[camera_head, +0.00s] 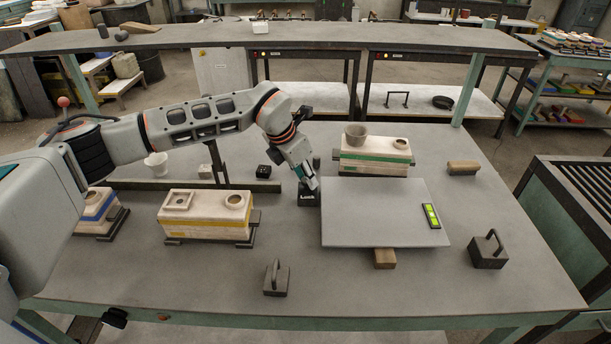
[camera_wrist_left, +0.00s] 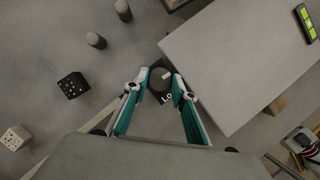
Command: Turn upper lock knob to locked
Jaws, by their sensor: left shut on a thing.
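A small black lock block (camera_head: 309,198) with white lettering stands on the grey table (camera_head: 330,295), just left of a flat grey plate. Its round dark knob (camera_wrist_left: 158,80) with a pale mark on top shows in the left wrist view. My left gripper (camera_head: 307,181) reaches down over the block from the left. In the left wrist view its teal fingers (camera_wrist_left: 161,84) are shut on the knob, one on each side. The lettering is partly hidden there, with only "LO" readable.
A grey plate (camera_head: 370,222) with a green display (camera_head: 431,216) lies right of the knob. A green-striped mould (camera_head: 375,160) stands behind it, and a yellow-striped mould (camera_head: 207,228) at left. Handled dark weights (camera_head: 276,281) (camera_head: 488,252) stand nearer the front.

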